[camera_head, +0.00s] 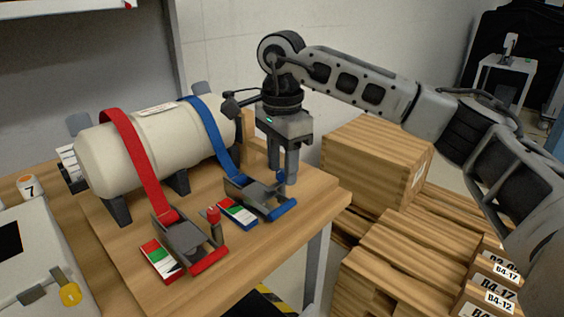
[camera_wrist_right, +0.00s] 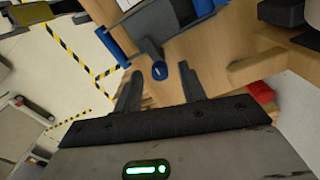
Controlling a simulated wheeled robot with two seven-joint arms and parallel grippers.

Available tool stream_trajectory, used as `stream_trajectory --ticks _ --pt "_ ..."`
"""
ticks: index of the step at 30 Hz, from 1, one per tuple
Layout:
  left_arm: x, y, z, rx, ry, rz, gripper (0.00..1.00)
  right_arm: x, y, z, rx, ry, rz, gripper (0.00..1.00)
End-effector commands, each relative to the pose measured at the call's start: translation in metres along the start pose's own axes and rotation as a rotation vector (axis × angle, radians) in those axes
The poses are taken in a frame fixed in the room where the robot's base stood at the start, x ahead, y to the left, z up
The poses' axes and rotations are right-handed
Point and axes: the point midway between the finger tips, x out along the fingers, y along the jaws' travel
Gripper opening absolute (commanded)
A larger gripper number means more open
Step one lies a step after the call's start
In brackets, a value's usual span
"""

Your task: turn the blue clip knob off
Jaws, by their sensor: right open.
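The blue clip (camera_head: 262,196) sits at the right part of the wooden table, at the end of the blue strap (camera_head: 213,133). Its small blue knob (camera_head: 282,177) stands up at the clip's right side. In the wrist view the knob (camera_wrist_right: 159,71) shows as a blue round end with a white mark. My right gripper (camera_head: 285,178) points down at the knob, open, with its fingers partly hiding it. In the wrist view the knob lies ahead of and between the two fingertips (camera_wrist_right: 159,82); I cannot tell whether they touch it. My left gripper is out of view.
A red clip (camera_head: 188,242) with a red knob (camera_head: 213,216) is to the left. A red-white-green plate (camera_head: 238,213) lies beside the blue clip. The cream tank (camera_head: 150,150) stands behind, under both straps. Wooden crates (camera_head: 375,160) are right of the table.

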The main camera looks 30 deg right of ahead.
Motion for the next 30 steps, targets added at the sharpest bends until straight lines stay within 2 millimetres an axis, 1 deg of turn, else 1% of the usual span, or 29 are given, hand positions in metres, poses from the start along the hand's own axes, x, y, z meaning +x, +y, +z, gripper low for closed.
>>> stream_trajectory --ticks 1,4,5,13,17,23,30 --pt "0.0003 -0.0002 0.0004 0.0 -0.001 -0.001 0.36 -0.0001 0.0 0.0 0.0 0.0 0.0 0.33" --pt "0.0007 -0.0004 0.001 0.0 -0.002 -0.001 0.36 -0.0002 0.0 0.0 0.0 0.0 0.0 0.05" --pt "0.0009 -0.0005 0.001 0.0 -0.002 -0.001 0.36 -0.0002 0.0001 0.0 0.0 0.0 0.001 0.0" --pt "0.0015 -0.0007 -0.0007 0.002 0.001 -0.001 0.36 -0.0005 0.0002 0.0001 0.012 0.0 0.001 0.0" --pt "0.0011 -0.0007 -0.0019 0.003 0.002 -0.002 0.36 -0.0008 0.0002 0.0002 0.049 0.0 0.002 0.0" --pt "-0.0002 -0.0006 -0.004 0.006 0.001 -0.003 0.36 -0.0011 0.0002 0.0003 0.167 0.0 0.002 0.0" --pt "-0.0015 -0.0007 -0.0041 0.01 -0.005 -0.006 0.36 -0.0013 0.0005 0.0005 0.382 0.0 0.002 0.0"
